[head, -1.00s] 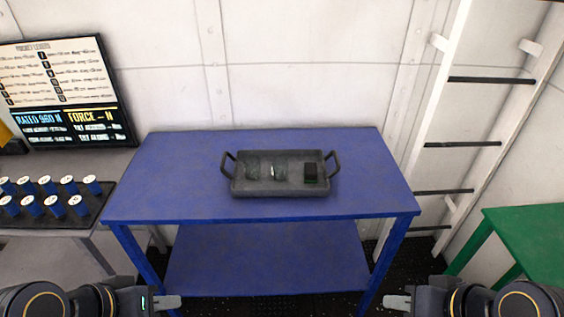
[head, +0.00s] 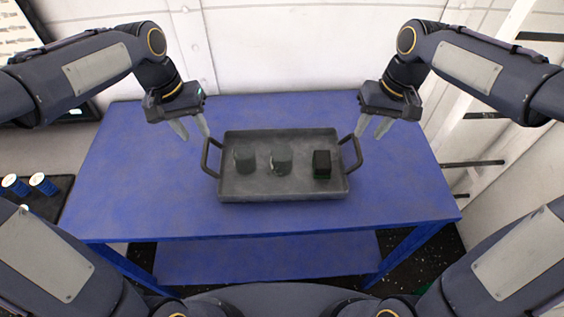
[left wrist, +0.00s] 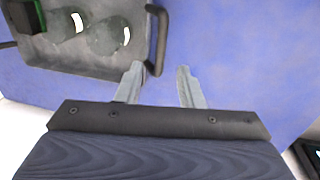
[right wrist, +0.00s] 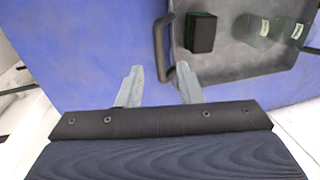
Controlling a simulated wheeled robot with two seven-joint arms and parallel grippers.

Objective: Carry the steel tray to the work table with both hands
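The grey steel tray (head: 282,193) lies flat on the blue table (head: 130,190), with a dark loop handle at each end. Two dark cylindrical items (head: 244,158) (head: 281,161) and a black-and-green block (head: 321,165) sit in it. My left gripper (head: 193,135) is open and empty, above and beside the tray's left handle (head: 212,157); the left wrist view shows this handle (left wrist: 157,40) near one fingertip. My right gripper (head: 373,133) is open and empty, above and beside the right handle (head: 351,153); the right wrist view shows that handle (right wrist: 161,48) ahead of its fingers.
At the left, a dark rack with several blue cylinders (head: 42,184) stands on a side bench. The blue table is bare around the tray.

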